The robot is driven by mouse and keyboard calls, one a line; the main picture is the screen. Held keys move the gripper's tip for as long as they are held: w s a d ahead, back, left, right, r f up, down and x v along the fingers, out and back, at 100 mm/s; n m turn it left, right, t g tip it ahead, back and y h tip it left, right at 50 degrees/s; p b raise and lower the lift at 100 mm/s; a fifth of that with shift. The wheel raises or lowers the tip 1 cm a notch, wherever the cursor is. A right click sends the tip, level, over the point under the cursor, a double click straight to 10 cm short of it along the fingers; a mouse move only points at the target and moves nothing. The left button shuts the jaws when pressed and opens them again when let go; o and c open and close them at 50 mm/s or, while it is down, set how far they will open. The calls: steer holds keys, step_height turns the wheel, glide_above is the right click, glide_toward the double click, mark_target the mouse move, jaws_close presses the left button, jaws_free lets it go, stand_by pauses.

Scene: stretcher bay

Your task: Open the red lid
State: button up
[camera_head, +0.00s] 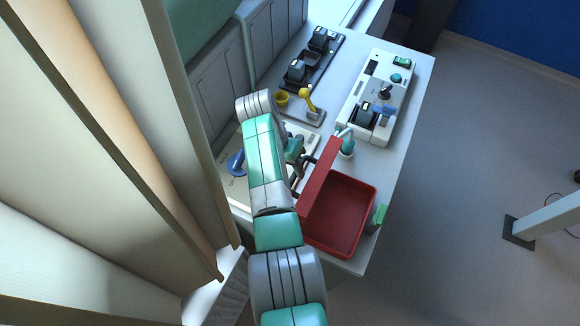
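The red box (345,224) sits at the near end of the white table, and its inside shows. The red lid (320,178) stands raised along the box's left side, seen nearly edge-on as a narrow slab. My gripper (308,161) is just left of the lid's upper part, with its dark fingers close to the lid. I cannot tell whether they touch it. My arm hides part of the gripper, and the fingers are too small to tell open from shut.
A teal item (347,147) stands just behind the box, and a green piece (379,214) is at its right side. A white console (378,95), a yellow lever (308,101), a yellow cup (282,98) and a dark tray (312,62) are further back. A blue item (237,163) lies left of my arm.

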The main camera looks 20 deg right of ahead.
steer(key=v, duration=0.8)
steer(key=shift+d, duration=0.1)
stand_by(0.3)
